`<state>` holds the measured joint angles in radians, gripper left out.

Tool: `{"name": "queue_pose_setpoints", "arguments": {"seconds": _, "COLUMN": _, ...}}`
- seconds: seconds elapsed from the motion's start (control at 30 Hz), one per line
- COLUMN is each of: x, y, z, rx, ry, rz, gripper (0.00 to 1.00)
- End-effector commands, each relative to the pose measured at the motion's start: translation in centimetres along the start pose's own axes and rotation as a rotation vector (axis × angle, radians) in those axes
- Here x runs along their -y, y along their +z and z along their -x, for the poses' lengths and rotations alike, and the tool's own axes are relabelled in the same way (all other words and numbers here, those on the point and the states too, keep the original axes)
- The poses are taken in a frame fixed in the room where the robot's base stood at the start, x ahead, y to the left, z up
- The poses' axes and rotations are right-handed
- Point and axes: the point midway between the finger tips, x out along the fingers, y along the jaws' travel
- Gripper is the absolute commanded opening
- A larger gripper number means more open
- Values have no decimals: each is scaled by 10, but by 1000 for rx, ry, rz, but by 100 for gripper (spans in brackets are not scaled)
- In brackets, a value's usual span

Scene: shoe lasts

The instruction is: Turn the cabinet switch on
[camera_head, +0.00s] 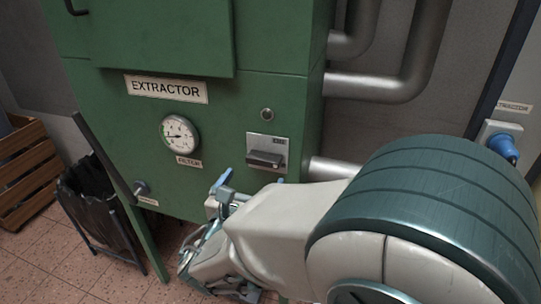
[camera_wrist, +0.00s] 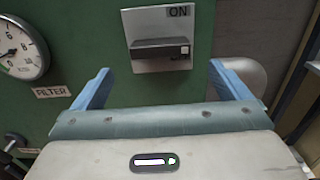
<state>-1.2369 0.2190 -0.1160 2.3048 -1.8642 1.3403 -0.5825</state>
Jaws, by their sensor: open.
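The cabinet switch is a grey metal plate (camera_head: 281,142) with a dark horizontal lever (camera_head: 265,159) on the front of the green extractor cabinet (camera_head: 100,120). In the wrist view the plate (camera_wrist: 160,22) reads ON at the top. The lever (camera_wrist: 158,48) sits in the lower part, partly covering a second label below. My gripper (camera_wrist: 159,68) is open and empty, its blue fingers wide apart, one on each side just below the switch. In the head view my gripper (camera_head: 250,180) is below the switch, partly hidden by my arm.
A round gauge (camera_head: 179,134) and FILTER label (camera_head: 188,161) are left of the switch. A small round button (camera_head: 267,114) is above it. Metal pipes (camera_head: 375,88) run on the right. A black bin (camera_head: 90,205) and wooden crate (camera_head: 25,165) stand at left.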

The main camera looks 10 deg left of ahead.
Motion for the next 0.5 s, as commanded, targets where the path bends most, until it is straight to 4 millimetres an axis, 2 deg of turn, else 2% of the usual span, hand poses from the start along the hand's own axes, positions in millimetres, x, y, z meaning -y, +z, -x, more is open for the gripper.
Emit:
{"name": "queue_pose_setpoints", "arguments": {"seconds": 0.03, "x": 0, "y": 0, "z": -12, "rx": 1, "ry": -5, "rz": -1, "gripper": 96}}
{"name": "queue_pose_setpoints", "arguments": {"seconds": 0.2, "x": 1, "y": 0, "z": -46, "rx": 0, "ry": -4, "rz": 0, "gripper": 96}}
{"name": "queue_pose_setpoints", "arguments": {"seconds": 0.3, "x": 1, "y": 0, "z": -60, "rx": 0, "ry": -3, "rz": -2, "gripper": 96}}
{"name": "queue_pose_setpoints", "arguments": {"seconds": 0.5, "x": 0, "y": 0, "z": -75, "rx": -1, "ry": -2, "rz": -2, "gripper": 96}}
